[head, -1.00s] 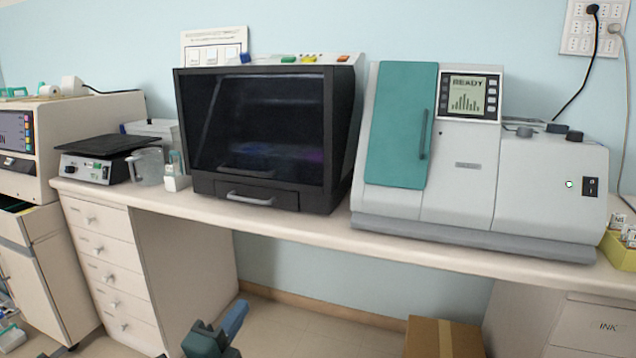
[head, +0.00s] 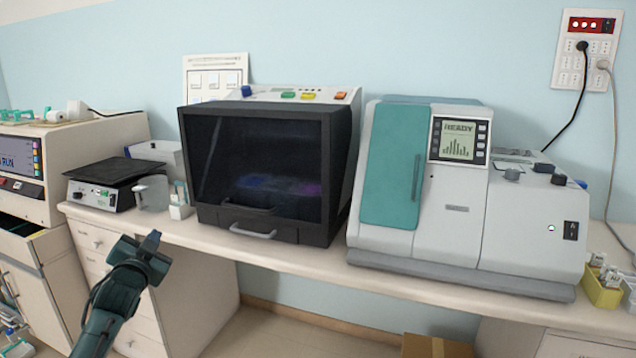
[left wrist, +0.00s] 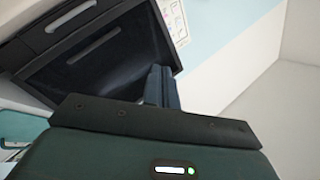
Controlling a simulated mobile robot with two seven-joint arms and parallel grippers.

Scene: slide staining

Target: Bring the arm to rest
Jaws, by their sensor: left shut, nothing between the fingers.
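My left gripper (head: 149,243) is in the lower left of the head view, in front of the bench and its drawers. Its fingers are shut with nothing between them. In the left wrist view its closed fingers (left wrist: 161,88) point toward the dark-windowed cabinet, which appears tilted there. The gripper is apart from everything on the bench as far as I can tell. My right gripper is in neither view.
The black-fronted staining cabinet (head: 265,165) and the grey machine with a teal door (head: 393,165) stand on the bench (head: 300,262). A scale (head: 103,190), a jug (head: 152,193) and a yellow box (head: 603,291) stand there too. A cardboard box (head: 437,346) is on the floor.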

